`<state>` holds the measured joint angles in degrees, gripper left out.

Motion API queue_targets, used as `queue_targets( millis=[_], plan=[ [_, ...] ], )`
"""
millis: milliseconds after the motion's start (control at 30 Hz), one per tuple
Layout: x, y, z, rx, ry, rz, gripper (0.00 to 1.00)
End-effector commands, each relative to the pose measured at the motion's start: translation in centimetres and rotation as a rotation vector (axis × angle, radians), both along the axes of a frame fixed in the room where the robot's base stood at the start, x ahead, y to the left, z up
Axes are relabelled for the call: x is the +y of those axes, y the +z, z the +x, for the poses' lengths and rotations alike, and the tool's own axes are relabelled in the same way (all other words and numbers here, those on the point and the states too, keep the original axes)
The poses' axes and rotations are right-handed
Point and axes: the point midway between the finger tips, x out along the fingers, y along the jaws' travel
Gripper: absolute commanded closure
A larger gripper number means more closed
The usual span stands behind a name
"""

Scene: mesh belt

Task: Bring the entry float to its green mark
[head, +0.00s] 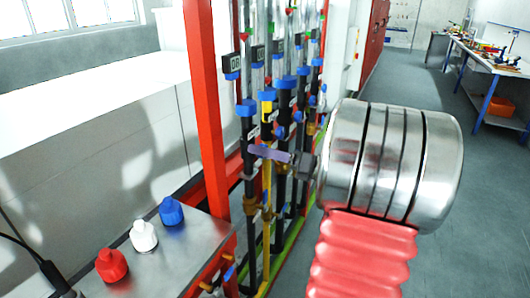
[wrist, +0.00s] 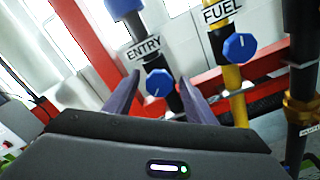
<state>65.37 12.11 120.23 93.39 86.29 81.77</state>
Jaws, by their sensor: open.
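The ENTRY label (wrist: 144,47) sits on a black pipe in the wrist view, with a blue knob (wrist: 160,83) below it bearing a white pointer line. My gripper (wrist: 161,79) is open, its two purple fingers on either side of this knob. I cannot tell whether they touch it. In the head view my gripper (head: 268,153) reaches the leftmost pipe (head: 249,135) and hides the knob there. Clear tubes (head: 258,25) rise above the blue fittings. The entry float and its green mark cannot be made out clearly.
Right of the entry knob stands a yellow pipe with a FUEL label (wrist: 222,10) and its own blue knob (wrist: 240,47). A red post (head: 205,90) stands left of the pipes. A metal panel (head: 185,250) with red, white and blue caps is nearby.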

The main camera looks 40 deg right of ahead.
Motion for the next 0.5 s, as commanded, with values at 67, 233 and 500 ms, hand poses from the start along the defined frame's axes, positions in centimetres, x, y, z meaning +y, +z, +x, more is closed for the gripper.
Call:
queue_targets(
  millis=[67,233,500],
  plan=[
    [-0.2,0.0,-0.5,0.000,-0.001,0.000,0.50],
    [-0.9,0.0,-2.3,0.000,-0.004,0.000,0.50],
    [-2.3,-0.1,-6.1,0.000,-0.004,0.000,0.50]
  ],
)
